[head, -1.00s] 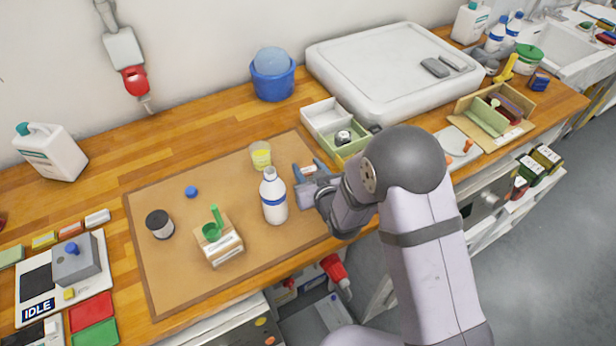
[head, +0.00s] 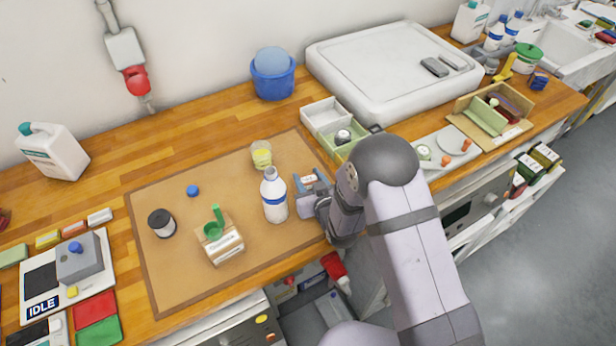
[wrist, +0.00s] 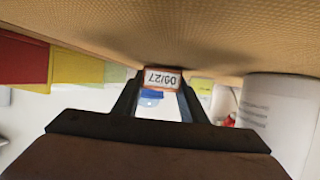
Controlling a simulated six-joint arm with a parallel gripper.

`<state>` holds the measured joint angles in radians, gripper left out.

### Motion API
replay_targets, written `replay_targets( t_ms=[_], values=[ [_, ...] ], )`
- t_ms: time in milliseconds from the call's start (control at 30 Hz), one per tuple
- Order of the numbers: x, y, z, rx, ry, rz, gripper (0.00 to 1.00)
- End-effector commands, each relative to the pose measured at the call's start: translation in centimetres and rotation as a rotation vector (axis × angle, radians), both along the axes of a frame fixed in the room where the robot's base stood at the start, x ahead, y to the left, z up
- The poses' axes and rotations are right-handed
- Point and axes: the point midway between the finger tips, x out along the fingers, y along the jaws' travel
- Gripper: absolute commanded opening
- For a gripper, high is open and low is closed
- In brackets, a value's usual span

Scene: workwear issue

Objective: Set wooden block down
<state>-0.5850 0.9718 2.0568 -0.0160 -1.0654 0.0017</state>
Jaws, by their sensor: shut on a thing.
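The wooden block (wrist: 162,78) is small, with a white label reading 09/27, upside down in the wrist view. My gripper (wrist: 158,92) is shut on it, one dark finger on each side. In the head view my gripper (head: 311,182) is low over the right side of the brown mat (head: 165,285), with the block (head: 309,179) partly hidden between blue fingers. The block is close to the mat's surface; I cannot tell whether it touches. A white bottle with a blue band (head: 274,197) stands just left of my gripper.
A cup of yellow liquid (head: 261,155) stands behind the bottle. A compartment tray (head: 327,118) lies behind my gripper.

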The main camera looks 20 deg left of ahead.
Motion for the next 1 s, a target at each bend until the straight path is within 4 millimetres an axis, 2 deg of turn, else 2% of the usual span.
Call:
replay_targets(
  t_ms=[233, 267, 300, 333, 800, 1000],
  values=[
    [0.0, 0.0, -0.5, 0.000, 0.000, 0.000, 0.17],
    [0.0, 0.0, -0.4, 0.000, 0.000, 0.000, 0.43],
    [0.0, 0.0, -0.4, 0.000, 0.000, 0.000, 0.53],
    [0.0, 0.0, -0.4, 0.000, 0.000, 0.000, 0.57],
    [0.0, 0.0, -0.2, 0.000, 0.000, 0.000, 0.57],
    [-1.5, -1.0, 0.2, 0.000, 0.000, 0.000, 0.57]
  ],
)
